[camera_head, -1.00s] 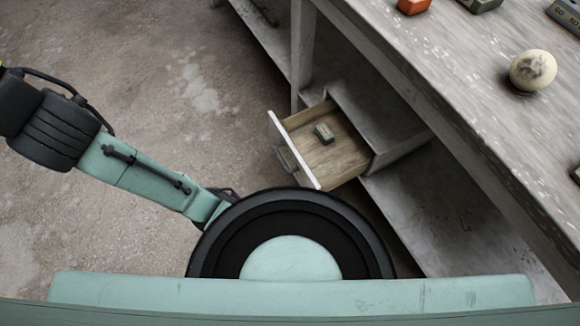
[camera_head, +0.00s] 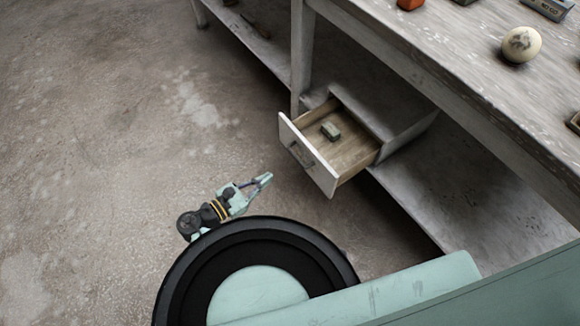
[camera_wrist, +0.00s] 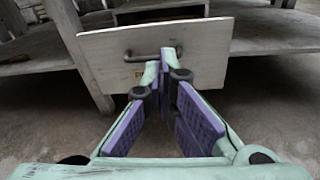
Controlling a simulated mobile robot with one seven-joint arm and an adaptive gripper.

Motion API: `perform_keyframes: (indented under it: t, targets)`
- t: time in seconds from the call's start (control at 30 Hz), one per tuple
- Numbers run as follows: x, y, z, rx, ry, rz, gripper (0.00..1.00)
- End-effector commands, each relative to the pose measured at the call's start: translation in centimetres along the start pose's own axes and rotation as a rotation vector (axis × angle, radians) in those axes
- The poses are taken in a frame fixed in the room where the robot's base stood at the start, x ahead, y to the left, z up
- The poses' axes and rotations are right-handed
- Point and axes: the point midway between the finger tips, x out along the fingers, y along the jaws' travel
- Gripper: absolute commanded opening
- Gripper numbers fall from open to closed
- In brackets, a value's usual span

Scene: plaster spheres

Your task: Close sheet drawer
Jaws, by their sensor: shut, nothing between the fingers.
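The sheet drawer (camera_head: 352,152) is pulled out from a unit under the table, with a small greenish-grey block (camera_head: 330,131) lying inside it. Its pale front panel (camera_head: 318,168) carries a dark bar handle. In the wrist view the drawer front (camera_wrist: 205,62) faces me, with the handle (camera_wrist: 146,55) left of centre. My gripper (camera_head: 266,178) is shut and empty, left of the drawer front and apart from it in the head view. In the wrist view its fingertips (camera_wrist: 161,58) overlap the panel near the handle; contact cannot be told there.
The worn table (camera_head: 450,80) stands at right, with a pale mottled ball (camera_head: 521,44) and several small blocks on top. A table leg (camera_head: 301,60) rises beside the drawer unit. The lower shelf (camera_head: 440,195) is mostly bare. Open concrete floor (camera_head: 120,130) lies at left.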

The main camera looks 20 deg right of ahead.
Motion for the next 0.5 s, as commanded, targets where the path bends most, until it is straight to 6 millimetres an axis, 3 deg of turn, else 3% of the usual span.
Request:
perform_keyframes:
  t: [0.03, 0.13, 0.27, 0.5]
  targets:
    - [0.5, -1.8, 0.0, -0.059, -0.046, -0.036, 0.0]
    - [1.1, -3.6, 0.3, -0.119, -0.095, -0.077, 0.0]
    - [2.2, -3.9, 0.6, -0.126, -0.103, -0.083, 0.0]
    - [6.9, -4.2, 1.1, -0.122, -0.101, -0.083, 0.0]
